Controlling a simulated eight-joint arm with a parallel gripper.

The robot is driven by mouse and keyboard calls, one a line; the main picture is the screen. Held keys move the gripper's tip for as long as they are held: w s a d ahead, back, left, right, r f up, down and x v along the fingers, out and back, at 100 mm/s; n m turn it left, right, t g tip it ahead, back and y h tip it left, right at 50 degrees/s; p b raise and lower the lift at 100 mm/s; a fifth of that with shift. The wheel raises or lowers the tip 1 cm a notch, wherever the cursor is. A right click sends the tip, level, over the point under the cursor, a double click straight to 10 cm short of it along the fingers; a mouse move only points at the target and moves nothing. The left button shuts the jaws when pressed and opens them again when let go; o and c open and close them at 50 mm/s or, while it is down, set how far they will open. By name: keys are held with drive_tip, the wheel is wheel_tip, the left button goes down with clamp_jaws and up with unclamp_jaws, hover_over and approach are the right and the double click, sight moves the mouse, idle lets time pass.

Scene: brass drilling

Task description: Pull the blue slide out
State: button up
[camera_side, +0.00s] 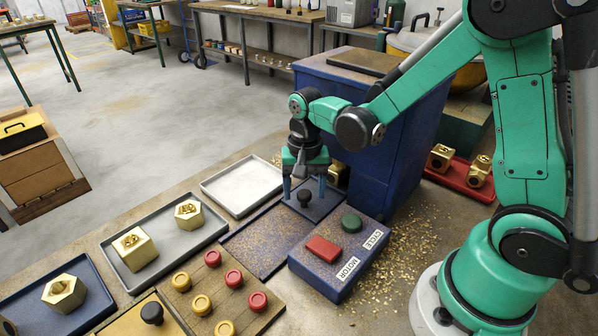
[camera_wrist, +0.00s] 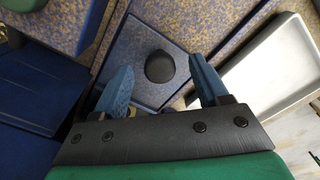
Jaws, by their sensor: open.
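The blue slide (camera_side: 322,207) is a flat blue plate with a black round knob (camera_side: 304,199), at the front of the blue machine (camera_side: 345,125). In the wrist view, the knob (camera_wrist: 160,67) stands on the plate (camera_wrist: 150,95). My gripper (camera_side: 305,194) points down over the slide. Its two blue fingers are apart, one on either side of the knob in the side view. In the wrist view, the fingers (camera_wrist: 162,72) also stand to both sides of the knob, with gaps visible. Whether the fingertips reach down to the plate is unclear.
A blue track (camera_side: 262,245) with brass chips extends to the slide's front left. A button box (camera_side: 340,262) with red and green buttons stands close on the right. A red tray (camera_side: 465,180) holds brass pieces.

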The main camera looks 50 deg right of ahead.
drive_tip(key=shift+f, duration=0.2)
clamp_jaws()
idle(1.3)
